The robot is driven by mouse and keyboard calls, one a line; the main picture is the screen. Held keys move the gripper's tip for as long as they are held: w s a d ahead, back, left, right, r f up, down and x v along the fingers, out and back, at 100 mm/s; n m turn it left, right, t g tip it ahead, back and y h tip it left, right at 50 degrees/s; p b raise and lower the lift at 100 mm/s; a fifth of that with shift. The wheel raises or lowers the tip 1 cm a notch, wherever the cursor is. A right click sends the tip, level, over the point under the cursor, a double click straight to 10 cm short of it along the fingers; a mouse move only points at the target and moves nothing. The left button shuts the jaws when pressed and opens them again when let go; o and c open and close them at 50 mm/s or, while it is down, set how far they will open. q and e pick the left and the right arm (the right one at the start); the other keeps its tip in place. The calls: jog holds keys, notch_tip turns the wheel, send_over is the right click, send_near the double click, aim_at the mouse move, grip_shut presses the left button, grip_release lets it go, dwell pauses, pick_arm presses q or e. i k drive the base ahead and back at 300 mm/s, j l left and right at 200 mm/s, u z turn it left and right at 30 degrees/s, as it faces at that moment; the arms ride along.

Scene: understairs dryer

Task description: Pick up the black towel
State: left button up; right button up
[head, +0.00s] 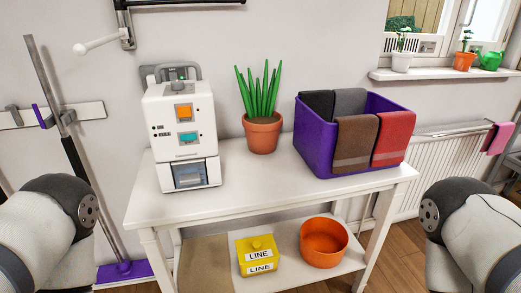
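A purple bin (313,143) stands on the right part of the white table. Several folded towels hang over its rim or lie in it. The black towel (318,102) is at the back left of the bin, beside a dark grey towel (350,101). A brown towel (355,140) and a red towel (393,138) hang over the front side. The lower part of the black towel is hidden inside the bin. My arms show at the left and right edges, but neither gripper is in the picture.
A white machine (182,130) and a potted plant (262,134) stand on the white table (250,186), left of the bin. A yellow box (258,254) and an orange bowl (323,242) sit on the lower shelf. A radiator (445,165) is behind at right. The table's front strip is clear.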

aim_at(321, 102)
jog(key=k+j, duration=0.1)
jog(key=j, duration=0.85)
jog(key=k+j, duration=0.15)
jog(key=j, duration=0.8)
jog(key=i+l, duration=0.1)
jog(key=l, duration=2.7)
jog(key=i+l+u, duration=0.15)
jog(key=l+u, duration=0.25)
jog(key=l, duration=0.2)
jog(key=i+l+u, duration=0.1)
jog(key=l+u, duration=0.25)
jog(key=l, duration=0.3)
jog(key=l+u, duration=0.4)
jog(key=l, duration=0.2)
jog(key=k+l+u, duration=0.1)
jog(key=l+u, duration=0.3)
jog(key=l, duration=0.25)
